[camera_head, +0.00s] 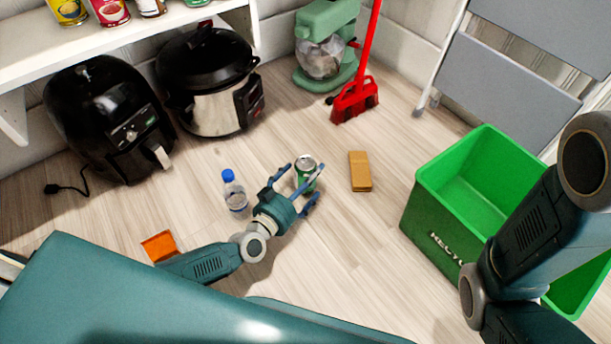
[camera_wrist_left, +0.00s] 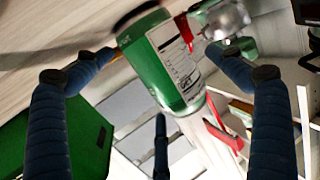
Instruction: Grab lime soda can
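A green soda can with a silver top (camera_head: 306,172) stands on the wooden floor in the head view. My left gripper (camera_head: 293,188) reaches it from the lower left, with its fingers spread around the can. In the left wrist view the green can (camera_wrist_left: 165,62), with a white printed label, lies between the fingers of my left gripper (camera_wrist_left: 163,65). The left fingertip is close to the can's edge, and a gap shows by the right one. A third finger shows below the can. My right arm shows at the right, but its gripper is out of view.
A water bottle (camera_head: 234,190) stands just left of my left gripper. A tan box (camera_head: 360,171) lies right of the can, and an orange item (camera_head: 160,246) lies near my left arm. A green recycling bin (camera_head: 432,212) stands at the right. Appliances and a red broom (camera_head: 355,98) are behind.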

